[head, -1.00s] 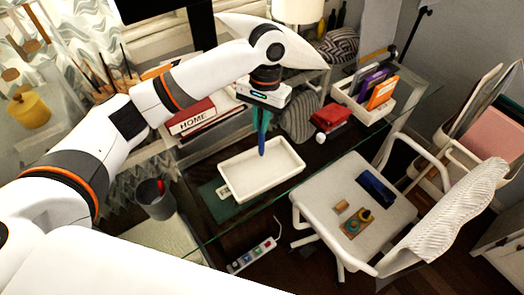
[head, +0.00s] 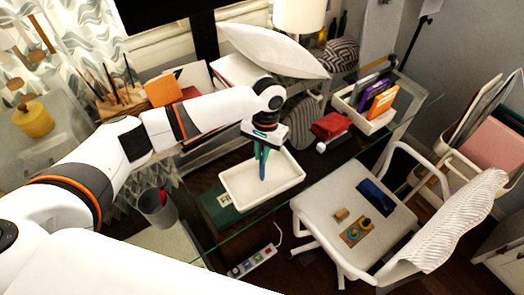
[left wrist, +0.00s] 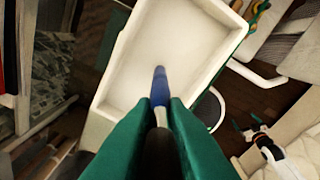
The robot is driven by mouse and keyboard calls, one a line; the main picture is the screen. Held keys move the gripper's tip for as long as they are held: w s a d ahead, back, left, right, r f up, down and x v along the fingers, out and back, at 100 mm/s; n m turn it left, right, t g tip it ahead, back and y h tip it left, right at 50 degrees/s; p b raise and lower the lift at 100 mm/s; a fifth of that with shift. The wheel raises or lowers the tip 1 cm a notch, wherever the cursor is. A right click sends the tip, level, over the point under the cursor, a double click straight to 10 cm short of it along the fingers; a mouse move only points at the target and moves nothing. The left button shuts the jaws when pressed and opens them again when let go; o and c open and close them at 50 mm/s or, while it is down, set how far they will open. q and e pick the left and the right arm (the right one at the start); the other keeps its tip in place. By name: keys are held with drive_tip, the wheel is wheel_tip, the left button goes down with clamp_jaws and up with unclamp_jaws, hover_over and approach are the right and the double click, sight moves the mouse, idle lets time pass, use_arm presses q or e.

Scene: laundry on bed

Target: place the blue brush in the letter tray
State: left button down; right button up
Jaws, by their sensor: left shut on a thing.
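The white letter tray (head: 284,186) lies on the glass desk, and it also shows below the fingers in the left wrist view (left wrist: 135,60). My left gripper (head: 262,160) points down over the tray with its green fingers. It is shut on the blue brush (left wrist: 159,90), whose blue end points down toward the tray floor. In the head view the brush (head: 263,172) is a thin blue strip between the fingers, mostly hidden. I cannot tell whether its tip touches the tray.
A green book or folder (head: 218,211) lies partly under the tray's left side. A white chair (head: 340,205) with small items stands to the right. A white bin of folders (head: 371,118) and a red item (head: 331,125) are behind. A grey cup (head: 157,208) stands left.

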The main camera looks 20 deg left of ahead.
use_arm(q)
drive_tip(key=shift+f, duration=0.1)
drive_tip(key=c, duration=1.4)
unclamp_jaws()
drive_tip(key=shift+c, duration=0.2)
use_arm(e)
drive_tip(key=shift+s+a, duration=0.35)
drive_tip(key=shift+s, duration=0.15)
use_arm(q)
drive_tip(key=shift+w+r, duration=0.15)
drive_tip(key=shift+r, duration=0.3)
wheel_tip(320, 180, up, 11)
drive_tip(key=w+b, duration=0.1)
drive_tip(key=b, duration=0.1)
drive_tip(key=shift+w+d, duration=0.2)
drive_tip(key=shift+w, duration=0.05)
use_arm(e)
drive_tip(key=shift+d+f, duration=0.15)
drive_tip(key=shift+f, duration=0.5)
drive_tip(key=shift+d+f, duration=0.15)
drive_tip(key=shift+f, duration=0.45)
